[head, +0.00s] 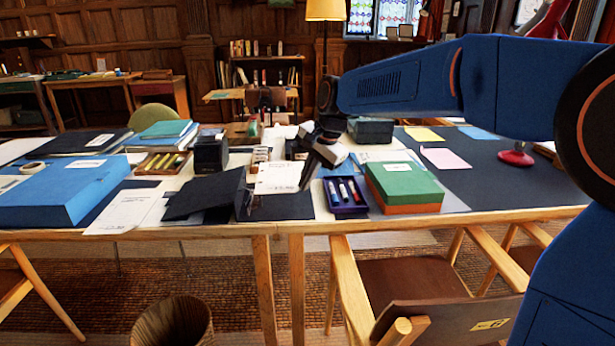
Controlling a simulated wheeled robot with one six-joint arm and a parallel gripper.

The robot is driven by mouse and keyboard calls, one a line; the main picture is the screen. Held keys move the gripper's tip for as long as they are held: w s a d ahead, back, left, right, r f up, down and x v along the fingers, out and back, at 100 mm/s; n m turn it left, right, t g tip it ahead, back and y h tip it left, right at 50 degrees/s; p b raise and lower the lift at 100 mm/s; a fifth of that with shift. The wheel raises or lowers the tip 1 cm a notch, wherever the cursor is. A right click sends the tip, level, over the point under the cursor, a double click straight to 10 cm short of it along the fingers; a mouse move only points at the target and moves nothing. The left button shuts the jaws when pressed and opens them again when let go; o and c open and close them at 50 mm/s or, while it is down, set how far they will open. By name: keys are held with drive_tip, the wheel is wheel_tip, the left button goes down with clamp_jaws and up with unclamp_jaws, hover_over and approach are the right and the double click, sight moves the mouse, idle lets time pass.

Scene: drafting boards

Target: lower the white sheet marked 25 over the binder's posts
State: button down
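A white sheet (277,178) with a small dark mark near its top is at the middle of the table; the mark is too small to read. My gripper (306,174) is at the sheet's right edge, its dark fingers overlapping that edge. Whether the fingers are closed on the sheet is too small to tell. A dark open folder (202,194), which looks like the binder, lies just left of the sheet with its cover tilted up. Its posts cannot be made out.
A blue box (62,194) lies far left. A pen tray (344,198) and a green box on an orange one (404,188) stand right of my gripper. A black block (210,152) is behind the folder. The dark board (500,185) at right has some free room.

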drive_tip(key=shift+f, duration=2.3)
drive_tip(key=c, duration=2)
unclamp_jaws()
drive_tip(key=shift+r, duration=0.1)
drive_tip(key=v, duration=1.7)
drive_tip(key=shift+r, duration=0.15)
